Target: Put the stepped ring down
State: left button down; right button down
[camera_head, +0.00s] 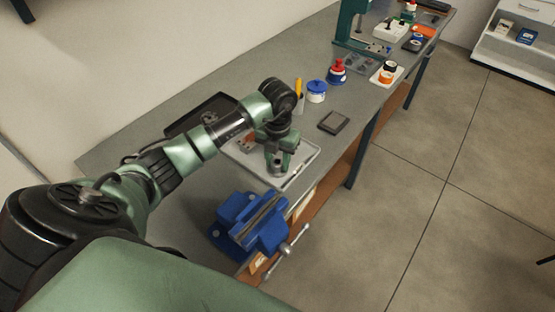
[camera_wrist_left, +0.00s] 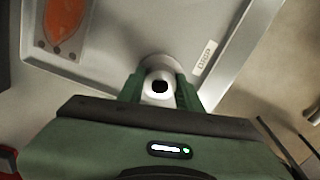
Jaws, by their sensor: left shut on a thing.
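The stepped ring (camera_wrist_left: 157,64) is a small grey metal piece with a wide round part, a narrower part and a dark bore. My left gripper (camera_wrist_left: 160,92) is shut on it, with one green finger on each side. In the head view my left gripper (camera_head: 279,161) points down over the light grey tray (camera_head: 301,176), near its front edge, with the ring (camera_head: 277,169) low between the fingers. I cannot tell whether the ring touches the tray floor. In the wrist view the tray (camera_wrist_left: 110,25) lies under the ring, with a white label beside it. My right gripper is out of view.
A blue vise (camera_head: 250,222) stands on the bench (camera_head: 210,100) in front of the tray. An orange part on a grey plate (camera_wrist_left: 62,28) lies in the tray. A dark tray (camera_head: 205,112) is behind. A blue-lidded jar (camera_head: 316,91) and dark square block (camera_head: 334,122) stand right.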

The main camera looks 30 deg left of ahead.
aim_at(277, 161)
pick_arm(q)
jog(key=shift+f, duration=0.1)
jog(key=c, duration=0.9)
grip_release()
jog(key=shift+c, duration=0.2)
jog(key=shift+r, duration=0.25)
notch_tip(277, 161, up, 12)
jog(key=b, duration=0.3)
